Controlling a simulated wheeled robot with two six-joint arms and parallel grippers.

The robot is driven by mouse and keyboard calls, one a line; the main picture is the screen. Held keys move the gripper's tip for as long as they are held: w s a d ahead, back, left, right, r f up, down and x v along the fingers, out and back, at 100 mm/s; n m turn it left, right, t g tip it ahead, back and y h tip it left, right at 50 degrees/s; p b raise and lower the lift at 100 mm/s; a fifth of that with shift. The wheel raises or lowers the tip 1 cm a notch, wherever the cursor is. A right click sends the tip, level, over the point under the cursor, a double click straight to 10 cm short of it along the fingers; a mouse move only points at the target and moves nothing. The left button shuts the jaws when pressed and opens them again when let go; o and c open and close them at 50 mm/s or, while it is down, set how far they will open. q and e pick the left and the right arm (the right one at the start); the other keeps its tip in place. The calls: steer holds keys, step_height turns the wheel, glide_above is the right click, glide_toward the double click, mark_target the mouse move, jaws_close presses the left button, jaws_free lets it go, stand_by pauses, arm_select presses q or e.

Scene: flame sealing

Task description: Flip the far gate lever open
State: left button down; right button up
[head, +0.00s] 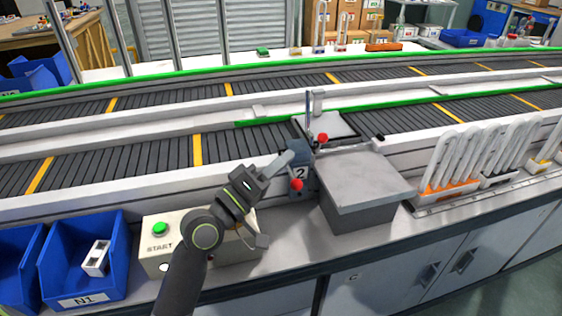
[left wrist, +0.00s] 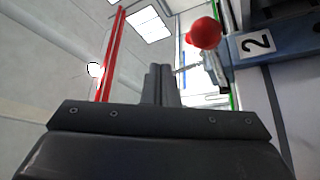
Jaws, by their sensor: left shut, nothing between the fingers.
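A grey-blue gate unit marked "2" (head: 300,172) stands at the near edge of the conveyor. One red ball knob (head: 323,138) sits at its upper, farther side, and another red knob (head: 296,184) sits low on its near side. My left gripper (head: 287,159) is shut and empty, its tips close to the upper left of the unit. I cannot tell whether they touch it. In the left wrist view my closed fingers (left wrist: 160,85) point up, with a red knob (left wrist: 204,33) to their right and the "2" label (left wrist: 256,43) beyond. My right gripper is out of view.
A grey lidded box (head: 365,185) stands just right of the gate unit. A control box with a green START button (head: 160,228) lies under my left arm. A blue bin (head: 85,262) is at the left; white racks (head: 465,160) are at the right.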

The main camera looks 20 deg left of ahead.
arm_select(q)
steer(key=s+a, duration=0.6)
steer(key=s, duration=0.5)
steer(key=shift+s+a+f, duration=0.2)
steer(key=shift+a, duration=0.1)
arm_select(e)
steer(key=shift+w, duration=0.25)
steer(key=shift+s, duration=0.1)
